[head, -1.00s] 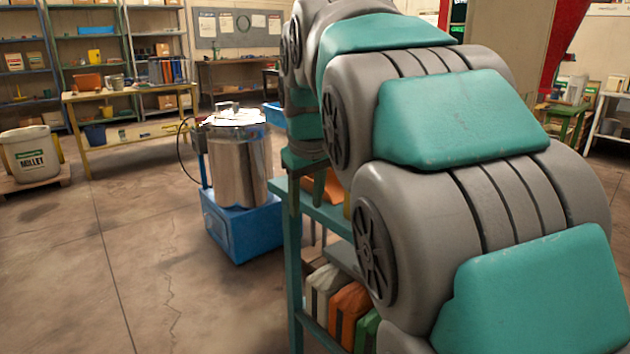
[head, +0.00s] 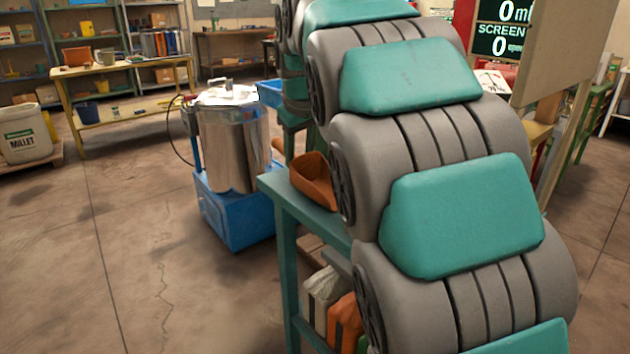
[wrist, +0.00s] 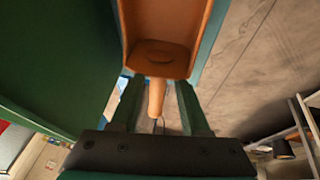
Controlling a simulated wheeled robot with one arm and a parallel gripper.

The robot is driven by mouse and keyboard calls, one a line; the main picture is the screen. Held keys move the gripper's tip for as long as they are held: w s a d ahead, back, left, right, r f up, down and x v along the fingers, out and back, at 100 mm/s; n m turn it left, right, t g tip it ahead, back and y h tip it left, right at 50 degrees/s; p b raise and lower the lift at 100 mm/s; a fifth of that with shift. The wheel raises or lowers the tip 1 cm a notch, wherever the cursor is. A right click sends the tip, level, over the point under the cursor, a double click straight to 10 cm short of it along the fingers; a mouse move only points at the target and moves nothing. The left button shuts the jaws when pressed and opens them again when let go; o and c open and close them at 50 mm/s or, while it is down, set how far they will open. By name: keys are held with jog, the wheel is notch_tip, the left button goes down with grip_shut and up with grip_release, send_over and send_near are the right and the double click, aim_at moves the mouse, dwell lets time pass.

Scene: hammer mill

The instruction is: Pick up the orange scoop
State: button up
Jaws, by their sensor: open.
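The orange scoop (head: 313,181) lies on the teal table (head: 318,214) in the head view, near its left edge and partly hidden by my arm. In the wrist view the scoop's open bowl (wrist: 165,30) is at the top, and its handle (wrist: 157,98) points down towards my gripper. My gripper (wrist: 158,106) is open, with one dark green finger on each side of the handle. A gap shows on both sides, so the fingers appear apart from it. In the head view my gripper is hidden behind my arm.
A shiny metal drum (head: 232,145) on a blue base (head: 235,215) stands left of the table. Bags (head: 343,322) sit on the shelf below. A large green surface (wrist: 50,60) fills the wrist view's left. Floor at left is open.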

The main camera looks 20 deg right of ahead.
aim_at(300, 161)
jog(key=x, duration=0.4)
jog(key=shift+s, duration=0.1)
grip_shut()
